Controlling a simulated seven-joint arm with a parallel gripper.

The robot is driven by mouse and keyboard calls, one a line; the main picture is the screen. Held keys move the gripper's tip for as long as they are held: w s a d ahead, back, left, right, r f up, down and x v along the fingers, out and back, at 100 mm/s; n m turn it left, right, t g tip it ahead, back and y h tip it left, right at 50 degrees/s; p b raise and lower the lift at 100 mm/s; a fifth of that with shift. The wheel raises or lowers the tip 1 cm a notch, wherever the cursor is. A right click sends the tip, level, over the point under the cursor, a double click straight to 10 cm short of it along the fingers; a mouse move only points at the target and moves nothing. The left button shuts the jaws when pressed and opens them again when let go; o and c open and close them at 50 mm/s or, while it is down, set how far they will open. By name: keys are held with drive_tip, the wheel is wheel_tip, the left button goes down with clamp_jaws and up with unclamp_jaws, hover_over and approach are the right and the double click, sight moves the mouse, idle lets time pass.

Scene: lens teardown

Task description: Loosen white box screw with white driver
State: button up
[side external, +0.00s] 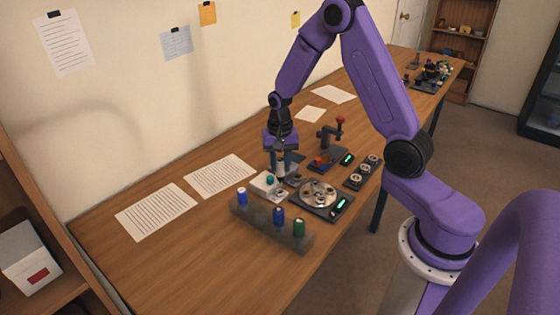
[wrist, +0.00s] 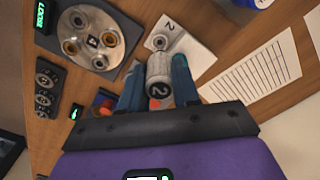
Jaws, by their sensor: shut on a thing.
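My gripper (side external: 281,160) is shut on the white driver (wrist: 159,80), a pale grey-white cylinder marked 2; it also shows in the side view (side external: 281,170). In the wrist view the two blue fingers (wrist: 158,88) clasp its sides. The white box (side external: 264,187), also marked 2 in the wrist view (wrist: 192,50), lies under the driver. A round screw fitting (wrist: 159,42) sits at the box's edge, in line with the driver. The driver's tip is mostly hidden, so I cannot tell if it touches the screw.
A translucent rack (side external: 262,222) with blue and green drivers stands in front. A round metal plate (side external: 319,193) marked 4 lies right of the box, with a display reading LOOSE (wrist: 41,14). A red-knobbed stand (side external: 332,134) is behind. Papers (side external: 220,174) lie left.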

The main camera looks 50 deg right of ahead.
sight(280, 174)
drive_tip(key=m, duration=0.3)
drive_tip(key=f+m, duration=0.1)
drive_tip(key=m, duration=0.2)
drive_tip(key=shift+f+m, duration=0.1)
drive_tip(key=shift+m, duration=0.2)
drive_tip(key=m, duration=0.3)
drive_tip(key=f+m, duration=0.1)
drive_tip(key=m, duration=0.2)
drive_tip(key=shift+m, duration=0.4)
drive_tip(key=shift+f, duration=0.45)
drive_tip(key=shift+f, duration=0.75)
idle(0.5)
drive_tip(key=n, duration=0.3)
drive_tip(key=shift+r, duration=0.1)
drive_tip(key=shift+n, duration=0.3)
